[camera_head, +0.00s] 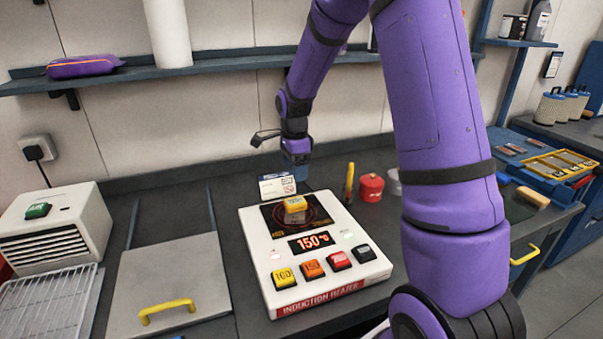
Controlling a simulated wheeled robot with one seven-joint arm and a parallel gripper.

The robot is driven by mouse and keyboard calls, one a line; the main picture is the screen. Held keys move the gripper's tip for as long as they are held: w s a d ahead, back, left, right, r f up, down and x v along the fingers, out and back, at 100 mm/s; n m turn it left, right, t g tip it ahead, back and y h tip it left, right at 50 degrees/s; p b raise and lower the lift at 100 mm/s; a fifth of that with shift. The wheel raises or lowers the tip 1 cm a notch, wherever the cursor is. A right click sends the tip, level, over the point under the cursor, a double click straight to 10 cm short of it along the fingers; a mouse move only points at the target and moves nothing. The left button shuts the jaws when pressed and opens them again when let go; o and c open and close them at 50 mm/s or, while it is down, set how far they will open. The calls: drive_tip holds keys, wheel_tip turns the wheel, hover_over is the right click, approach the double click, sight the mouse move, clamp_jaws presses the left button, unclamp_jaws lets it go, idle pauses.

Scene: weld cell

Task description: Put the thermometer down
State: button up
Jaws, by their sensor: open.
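My gripper (297,162) hangs at the back of the bench, above and behind the induction heater (259,245). It is open; its fingertips are small and hard to make out, and I see nothing held in it. I cannot pick out the thermometer for certain. A small yellow-topped item (296,204) sits on the heater's dark plate, in front of and below my gripper. A slim yellow and dark stick-like item (349,182) stands upright behind the heater, right of my gripper. The heater's display reads 150 °C.
A white box (277,187) stands behind the heater, close under my gripper. A red canister (371,187) is to the right. A grey lid with a yellow handle (168,311) lies left. A shelf (222,67) runs along the wall. My arm hides part of the bench.

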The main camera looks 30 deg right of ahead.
drive_tip(key=s+a+r+n+t, duration=0.2)
drive_tip(key=s+a+r+n, duration=0.1)
drive_tip(key=s+r+n, duration=0.55)
drive_tip(key=s+a+r+n+t, duration=0.2)
drive_tip(key=s+a+r+n, duration=0.25)
drive_tip(key=s+r, duration=0.7)
drive_tip(key=s+a+r+n+t, duration=0.1)
drive_tip(key=s+n, duration=0.6)
drive_tip(key=s, duration=0.4)
drive_tip(key=shift+s, duration=0.25)
